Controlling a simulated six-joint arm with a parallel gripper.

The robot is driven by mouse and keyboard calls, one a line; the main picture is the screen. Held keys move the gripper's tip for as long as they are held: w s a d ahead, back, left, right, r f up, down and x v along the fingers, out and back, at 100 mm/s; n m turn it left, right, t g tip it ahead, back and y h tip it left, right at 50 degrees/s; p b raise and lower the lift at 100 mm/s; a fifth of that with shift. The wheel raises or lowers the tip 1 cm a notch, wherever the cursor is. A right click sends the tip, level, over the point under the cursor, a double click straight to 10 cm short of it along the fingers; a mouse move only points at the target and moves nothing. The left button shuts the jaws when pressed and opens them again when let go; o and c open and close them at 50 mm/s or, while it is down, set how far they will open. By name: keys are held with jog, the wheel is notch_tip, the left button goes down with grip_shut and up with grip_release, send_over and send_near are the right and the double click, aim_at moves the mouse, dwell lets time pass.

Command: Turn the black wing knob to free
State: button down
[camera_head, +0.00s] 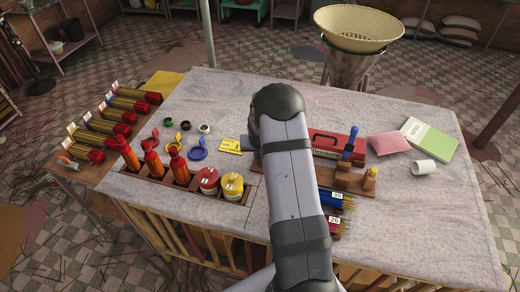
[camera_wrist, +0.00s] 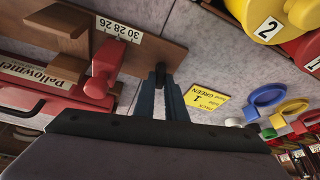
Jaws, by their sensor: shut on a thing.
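In the wrist view my gripper (camera_wrist: 160,85) reaches down to a wooden board (camera_wrist: 145,52). Its two dark fingers are close together on a small black knob (camera_wrist: 160,67) at the board's edge. Little of the knob shows between the fingertips, so its wings and their angle cannot be made out. A red handle-like piece (camera_wrist: 104,66) stands on the same board, beside a white scale strip (camera_wrist: 119,29) marked 30, 28, 26. In the head view my arm hides the gripper and the knob.
A red toolbox (camera_head: 335,148) lies close by; a yellow card (camera_wrist: 206,98) and coloured rings (camera_wrist: 268,95) lie on the other side. Numbered lidded pots (camera_head: 232,187) and red-topped cylinders (camera_head: 152,160) stand in a rack. The table's right front (camera_head: 420,240) is clear.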

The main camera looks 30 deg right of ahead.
jog(key=shift+r+n+p, duration=0.25)
jog(key=shift+n+p, duration=0.45)
jog(key=shift+p, duration=1.55)
jog(key=shift+f+p, duration=0.25)
jog(key=shift+p, duration=0.2)
jog(key=c, duration=1.8)
grip_release()
jog(key=b+v, duration=0.3)
jog(key=v, duration=0.4)
jog(key=shift+s+r, duration=0.15)
jog(key=shift+s, duration=0.05)
jog(key=shift+d, duration=0.15)
